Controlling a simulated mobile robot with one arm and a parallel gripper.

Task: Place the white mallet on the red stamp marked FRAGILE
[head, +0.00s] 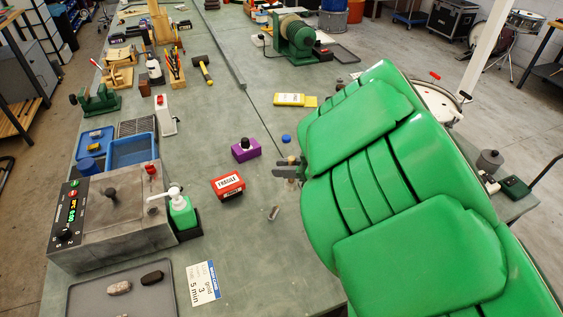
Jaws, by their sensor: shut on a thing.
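The red stamp (228,186) marked FRAGILE lies on the grey-green bench, its white label facing up. My gripper (281,172) is up and to the right of it, apart from it, in front of my large green arm links. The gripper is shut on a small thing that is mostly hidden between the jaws. I cannot make out its shape or colour. No white mallet shows clearly. A small pale cylinder (273,212) is below the gripper and right of the stamp; I cannot tell what it is. Nothing shows on top of the red stamp.
A purple block (246,151) with a black knob stands just behind the stamp. A green pump bottle (182,212) and a grey metal box (112,220) are to the left. A white card (203,283) lies in front. A black-headed mallet (202,70) lies farther back.

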